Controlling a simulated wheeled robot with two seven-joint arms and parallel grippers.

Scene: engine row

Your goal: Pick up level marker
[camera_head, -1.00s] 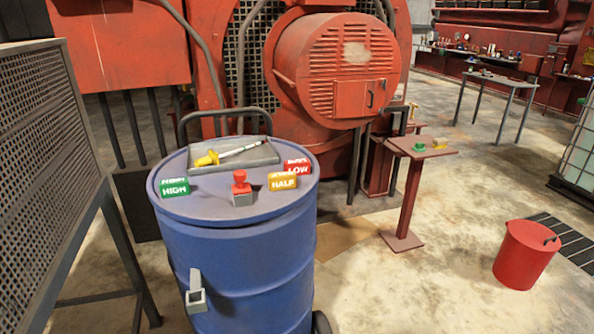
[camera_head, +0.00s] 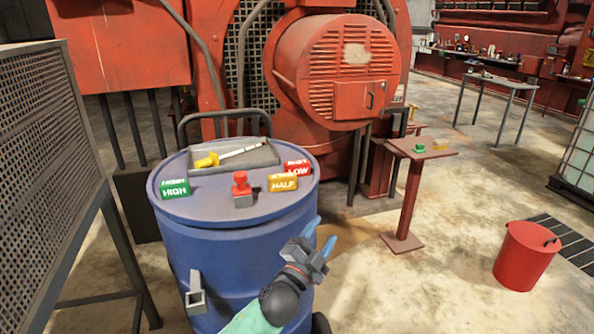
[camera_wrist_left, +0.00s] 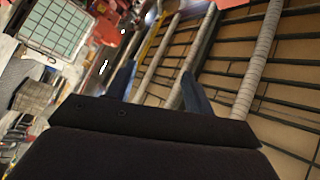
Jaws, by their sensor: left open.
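Three level markers lie on top of the blue drum (camera_head: 235,265): a green HIGH block (camera_head: 174,189), a yellow HALF block (camera_head: 283,183) and a red LOW block (camera_head: 298,168). My left gripper (camera_head: 320,235) is open and empty, in front of the drum's right side and below the lid's rim. Its blue fingers point up, apart from the blocks. In the left wrist view the two fingers (camera_wrist_left: 155,88) stand apart with nothing between them. No marker can be made out in that view. My right gripper is not in view.
A grey tray (camera_head: 262,155) with a yellow-handled dipstick (camera_head: 208,160) and a red-topped stamp-like piece (camera_head: 241,188) are also on the drum. A red bucket (camera_head: 524,255) stands right. A mesh panel (camera_head: 45,150) is left.

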